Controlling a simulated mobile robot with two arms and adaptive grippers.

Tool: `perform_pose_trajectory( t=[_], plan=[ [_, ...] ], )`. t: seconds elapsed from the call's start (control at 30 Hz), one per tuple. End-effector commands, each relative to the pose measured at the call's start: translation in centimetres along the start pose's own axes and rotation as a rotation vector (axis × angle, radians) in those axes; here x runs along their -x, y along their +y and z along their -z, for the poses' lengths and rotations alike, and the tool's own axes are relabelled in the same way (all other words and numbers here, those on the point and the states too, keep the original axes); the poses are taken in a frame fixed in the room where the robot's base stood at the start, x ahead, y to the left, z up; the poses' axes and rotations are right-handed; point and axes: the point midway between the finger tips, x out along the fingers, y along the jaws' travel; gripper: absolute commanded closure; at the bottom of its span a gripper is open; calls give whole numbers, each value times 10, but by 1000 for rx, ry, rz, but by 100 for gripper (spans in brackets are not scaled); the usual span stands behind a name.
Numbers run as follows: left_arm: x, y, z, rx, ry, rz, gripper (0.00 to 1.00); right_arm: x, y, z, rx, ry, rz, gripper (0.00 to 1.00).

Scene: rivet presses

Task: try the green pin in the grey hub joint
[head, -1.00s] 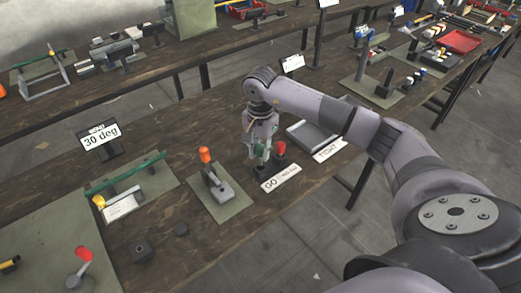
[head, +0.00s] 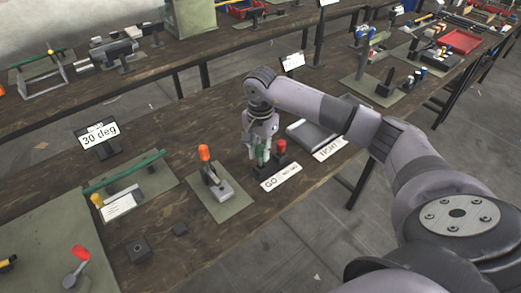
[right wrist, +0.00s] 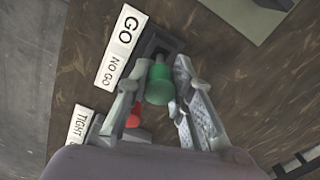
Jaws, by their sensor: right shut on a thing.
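The green pin (right wrist: 160,84) is between the fingers of my right gripper (right wrist: 158,92), which is shut on it. In the head view this gripper (head: 261,155) points down at the dark GO / NO GO stand (head: 282,160). The wrist view shows the pin over or in the stand (right wrist: 150,47); I cannot tell if its lower end is still seated. A red pin (head: 281,147) stands beside it. I cannot pick out the grey hub joint with certainty; a dark grey block with a round hole (head: 139,249) lies at the front left. My left gripper is not in view.
A clamp with an orange handle (head: 204,153) stands on a green plate left of the gripper. A grey tray (head: 311,137) with a TIGHT label (head: 330,149) is at its right. A 30 deg sign (head: 99,136) stands further left. Bare wood lies between.

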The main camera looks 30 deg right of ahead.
Motion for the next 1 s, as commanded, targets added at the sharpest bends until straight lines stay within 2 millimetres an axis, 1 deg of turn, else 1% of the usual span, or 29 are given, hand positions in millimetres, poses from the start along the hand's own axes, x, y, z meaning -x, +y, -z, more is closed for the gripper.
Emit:
perform_pose_trajectory(
  t=[1.0],
  plan=[
    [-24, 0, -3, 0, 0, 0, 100, -27, 0, 0, -1, 0, 1, 100]
  ],
)
